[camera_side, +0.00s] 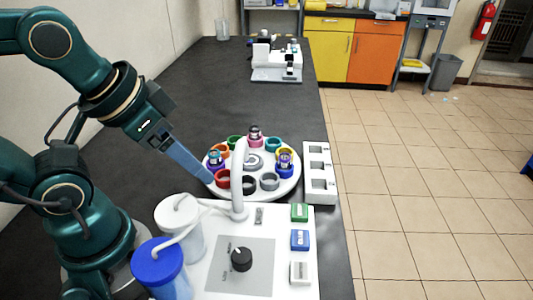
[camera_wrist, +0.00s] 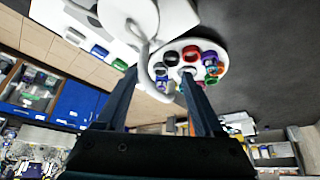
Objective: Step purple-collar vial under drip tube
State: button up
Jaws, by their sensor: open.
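The white round carousel (camera_side: 253,190) carries a ring of coloured collars. The purple collar with its vial (camera_side: 214,162) is at the carousel's left, between the orange and red collars; it also shows in the wrist view (camera_wrist: 209,57). The white drip tube (camera_side: 239,180) rises at the carousel's front edge, with its upper end over the front part; its exact outlet is hard to tell. My gripper (camera_side: 208,179) is open and empty, with its tips at the left rim near the red collar (camera_side: 222,179). I cannot tell whether they touch anything. The wrist view shows both fingers spread (camera_wrist: 160,74).
Other vials sit in a blue collar (camera_side: 285,163) at right and a pink one (camera_side: 255,135) at back. A bioreactor panel with a black knob (camera_side: 241,259) and a blue-lidded jar (camera_side: 160,262) stand in front. A white rack (camera_side: 319,175) stands right.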

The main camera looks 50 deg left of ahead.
grip_shut()
dwell(1.9)
